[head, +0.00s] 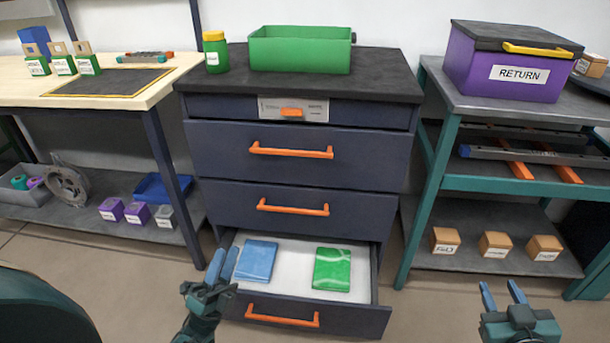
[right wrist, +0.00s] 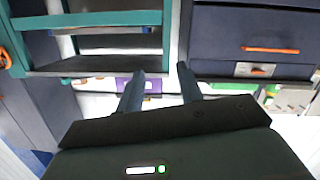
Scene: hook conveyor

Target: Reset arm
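My left gripper (head: 216,268) is at the lower left of the head view, beside the left edge of the open bottom drawer (head: 345,312). Its fingers look apart, with nothing seen between them. My right gripper (head: 503,294) is at the lower right, in front of the teal shelf rack and apart from everything. Its two blue fingers are spread and empty. They also show apart in the right wrist view (right wrist: 158,88). A blue packet (head: 257,261) and a green packet (head: 332,269) lie flat in the open drawer.
The dark cabinet (head: 300,155) has its upper drawers shut, and a green bin (head: 300,50) and green jar (head: 215,52) on top. A purple RETURN box (head: 512,65) stands on the teal rack (head: 437,180) at right. A wooden-topped table (head: 120,98) is at left. Floor between is clear.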

